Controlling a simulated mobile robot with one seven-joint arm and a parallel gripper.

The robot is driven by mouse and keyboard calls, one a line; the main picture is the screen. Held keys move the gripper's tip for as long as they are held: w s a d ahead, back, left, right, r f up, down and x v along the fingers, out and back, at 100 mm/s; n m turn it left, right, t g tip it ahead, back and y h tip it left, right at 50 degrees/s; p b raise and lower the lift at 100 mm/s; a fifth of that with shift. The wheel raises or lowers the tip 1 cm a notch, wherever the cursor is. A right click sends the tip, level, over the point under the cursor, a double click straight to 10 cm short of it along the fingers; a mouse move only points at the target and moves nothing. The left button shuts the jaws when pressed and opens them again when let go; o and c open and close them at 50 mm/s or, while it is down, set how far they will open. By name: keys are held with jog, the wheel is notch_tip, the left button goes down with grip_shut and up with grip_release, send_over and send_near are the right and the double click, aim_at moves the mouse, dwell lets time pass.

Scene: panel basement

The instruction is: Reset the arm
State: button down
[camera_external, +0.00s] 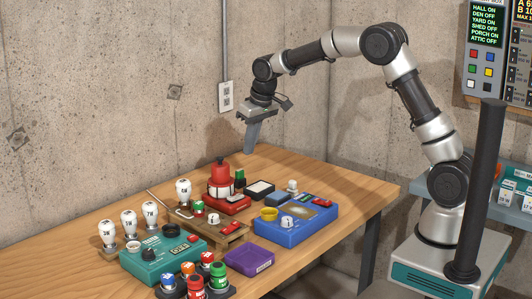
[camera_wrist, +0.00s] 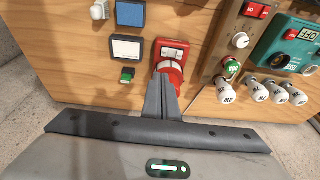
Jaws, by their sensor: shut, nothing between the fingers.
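My gripper (camera_external: 252,138) hangs from the raised arm above the back of the wooden table, pointing down. Its fingers are closed together with nothing between them. In the wrist view the shut fingers (camera_wrist: 163,97) reach over the table edge, in front of a red device with a round top (camera_wrist: 172,70). The same red device (camera_external: 221,178) stands on the table in the external view, to the left of and below my gripper. My gripper looks clear of the table and its items.
The wooden table (camera_external: 300,168) holds a teal box (camera_external: 160,262), a blue box (camera_external: 310,225), a purple tray (camera_external: 249,262), several white bulbs (camera_external: 129,220) and coloured-capped items. A concrete wall (camera_external: 120,80) stands behind. A wall panel (camera_external: 486,60) hangs at right. Air above the table is free.

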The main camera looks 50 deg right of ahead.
jog(key=shift+r, duration=0.1)
jog(key=s+d+r+t+p, duration=0.1)
jog(key=s+d+r+p, duration=0.15)
jog(key=s+r, duration=0.85)
jog(key=s+d+r+t+p, duration=0.1)
jog(key=s+d+r+p, duration=0.15)
jog(key=s+r, duration=0.75)
jog(key=s+f+p, duration=0.1)
jog(key=s+f, duration=0.1)
jog(key=s, duration=0.5)
jog(key=s+f, duration=0.3)
jog(key=s, duration=0.5)
jog(key=shift+d+f+p, duration=0.15)
jog(key=shift+d+p, duration=0.2)
jog(key=shift+d, duration=0.05)
